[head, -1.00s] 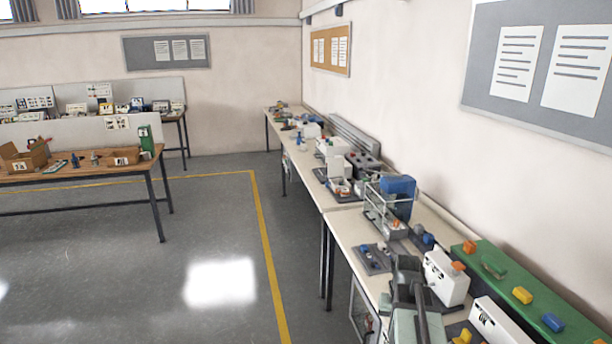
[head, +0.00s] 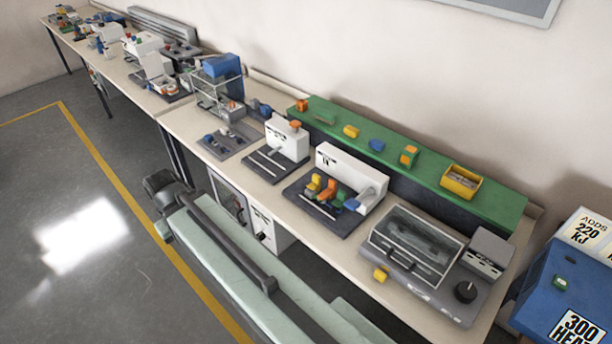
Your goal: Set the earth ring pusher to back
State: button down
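I cannot tell for sure which part is the earth ring pusher. A white bench device (head: 349,173) has small yellow (head: 314,184), orange (head: 330,189), green (head: 338,200) and blue (head: 351,204) parts on its dark base. A smaller white device (head: 287,138) with an orange knob (head: 295,125) stands to its left. The front-to-back settings of these parts are too small to read. My gripper (head: 165,205) is the dark end of my arm, low beside the bench's front edge and apart from these devices. Its fingers are not clear.
The long bench (head: 262,188) runs along the wall. A green shelf (head: 400,155) with coloured blocks and a yellow box (head: 461,181) stands at its back. A clear-lidded machine (head: 415,245) is at right, with a blue cabinet (head: 565,295) beyond. Open floor (head: 90,235) lies left.

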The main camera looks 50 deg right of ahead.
aim_at(330, 193)
jog(key=z, duration=0.15)
jog(key=i, duration=0.45)
jog(key=u, duration=0.65)
